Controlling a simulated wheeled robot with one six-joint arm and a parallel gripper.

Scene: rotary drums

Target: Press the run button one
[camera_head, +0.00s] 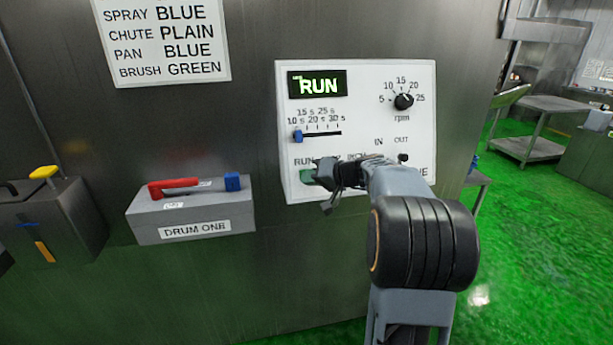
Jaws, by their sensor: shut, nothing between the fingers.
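A white control panel (357,115) is on the metal wall, with a display (318,84) lit green with "RUN". The green run button (307,176) is at the panel's lower left, under a "RUN" label, and is partly covered by my gripper. My gripper (322,178) is shut and empty, with its tip at or just in front of the button. I cannot tell whether it touches the button. My arm hides part of the panel's lower row, including other labels.
An rpm knob (403,101) and a slider with a blue handle (298,136) are on the panel. A grey "DRUM ONE" box (192,212) with a red lever (180,186) juts out at left. A sign (163,42) hangs above. Green floor (540,240) is open at right.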

